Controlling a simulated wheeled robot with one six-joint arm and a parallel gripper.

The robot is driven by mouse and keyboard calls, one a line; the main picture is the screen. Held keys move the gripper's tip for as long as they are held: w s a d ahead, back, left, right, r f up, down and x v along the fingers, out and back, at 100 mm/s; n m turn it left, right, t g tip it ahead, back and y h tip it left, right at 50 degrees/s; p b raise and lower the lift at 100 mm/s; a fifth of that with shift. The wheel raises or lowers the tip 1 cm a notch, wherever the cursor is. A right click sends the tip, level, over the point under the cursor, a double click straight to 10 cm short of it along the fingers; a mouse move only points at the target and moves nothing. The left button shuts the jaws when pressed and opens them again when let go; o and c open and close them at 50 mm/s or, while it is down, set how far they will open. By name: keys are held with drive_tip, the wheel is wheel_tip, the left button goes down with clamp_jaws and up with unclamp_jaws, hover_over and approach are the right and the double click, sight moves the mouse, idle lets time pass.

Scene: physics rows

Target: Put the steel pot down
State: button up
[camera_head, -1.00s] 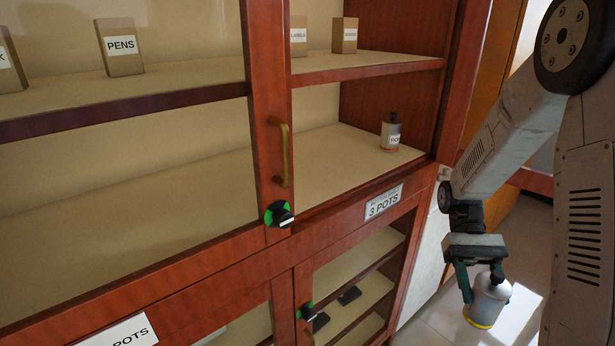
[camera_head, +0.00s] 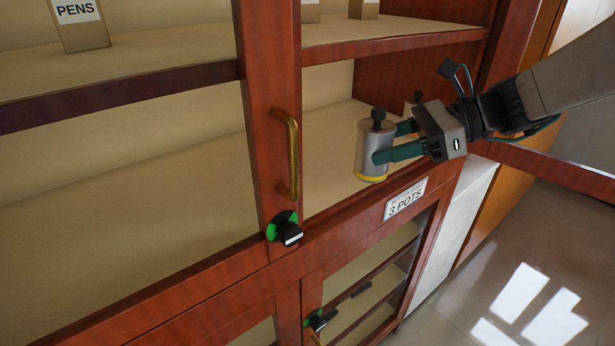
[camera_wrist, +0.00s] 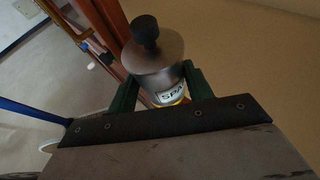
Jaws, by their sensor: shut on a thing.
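The steel pot (camera_head: 371,152) is a grey cylinder with a black knob and a yellow band at its base. My gripper (camera_head: 388,144) is shut on it from the right, one green finger on each side. The pot is upright in front of the cabinet's right-hand shelf opening, above the "3 POTS" label. I cannot tell whether its base touches the shelf (camera_head: 335,188). In the wrist view the pot (camera_wrist: 153,63) sits between the fingers (camera_wrist: 158,92), with a partly hidden label starting "SPA".
A second pot (camera_head: 413,98) on the shelf is mostly hidden behind my gripper. A cabinet post with a brass handle (camera_head: 292,155) and a black-and-green knob (camera_head: 285,230) stands left of the pot. An upper shelf (camera_head: 400,38) runs above.

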drive_tip(key=s+a, duration=0.7)
drive_tip(key=s, duration=0.1)
drive_tip(key=shift+m+t, duration=0.4)
drive_tip(key=shift+t, duration=0.1)
drive_tip(key=w+a+f, duration=0.1)
drive_tip(key=w, duration=0.4)
drive_tip(key=w+a+f, duration=0.1)
drive_tip(key=w, duration=0.4)
drive_tip(key=w+a, duration=0.1)
drive_tip(key=w, duration=0.5)
drive_tip(key=shift+a+f, duration=0.35)
drive_tip(key=shift+f, duration=1.8)
drive_tip(key=shift+f, duration=0.1)
drive_tip(key=o, duration=1.2)
drive_tip(key=shift+c, duration=0.2)
